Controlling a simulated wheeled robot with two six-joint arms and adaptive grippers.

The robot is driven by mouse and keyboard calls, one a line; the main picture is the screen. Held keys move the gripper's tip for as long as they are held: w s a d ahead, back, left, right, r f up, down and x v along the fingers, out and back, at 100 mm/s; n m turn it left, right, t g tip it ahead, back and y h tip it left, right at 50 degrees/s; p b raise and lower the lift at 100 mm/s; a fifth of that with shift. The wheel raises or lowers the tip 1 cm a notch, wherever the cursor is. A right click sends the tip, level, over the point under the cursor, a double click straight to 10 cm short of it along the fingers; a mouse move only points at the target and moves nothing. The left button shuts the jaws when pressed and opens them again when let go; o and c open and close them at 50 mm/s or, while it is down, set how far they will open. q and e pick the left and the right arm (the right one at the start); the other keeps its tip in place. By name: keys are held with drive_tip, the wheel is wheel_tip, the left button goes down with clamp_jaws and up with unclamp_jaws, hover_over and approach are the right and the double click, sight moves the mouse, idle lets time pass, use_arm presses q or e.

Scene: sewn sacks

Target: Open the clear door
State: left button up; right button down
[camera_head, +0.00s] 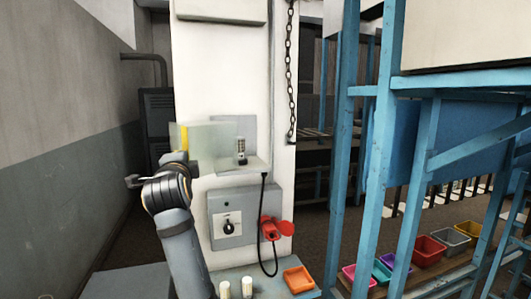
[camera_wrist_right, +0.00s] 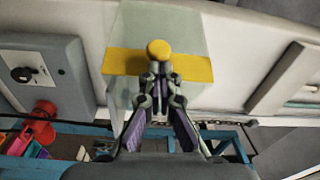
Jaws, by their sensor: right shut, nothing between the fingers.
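The clear door (camera_head: 212,138) is a pale see-through panel at the white column, left of a small device; part of its yellow band (camera_head: 183,138) shows. In the right wrist view the clear door (camera_wrist_right: 130,88) fills the upper middle, with the yellow band and a round yellow knob (camera_wrist_right: 158,49). My right gripper (camera_wrist_right: 158,72) is shut and empty, its fingertips just below the knob in that picture. I cannot tell if they touch it. In the head view my right wrist hides the fingers and the door's lower left. How far the door stands open is unclear. My left gripper is out of view.
Below the small shelf are a grey switch box (camera_head: 231,216) and a red plug (camera_head: 270,228) with a black cable. A chain (camera_head: 291,70) hangs on the column. Blue shelving (camera_head: 378,130) and coloured bins stand right. Floor at left looks clear.

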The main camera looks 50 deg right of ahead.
drive_tip(key=w+a, duration=0.1)
drive_tip(key=w, duration=0.2)
drive_tip(key=shift+a, duration=0.35)
drive_tip(key=shift+s, duration=0.1)
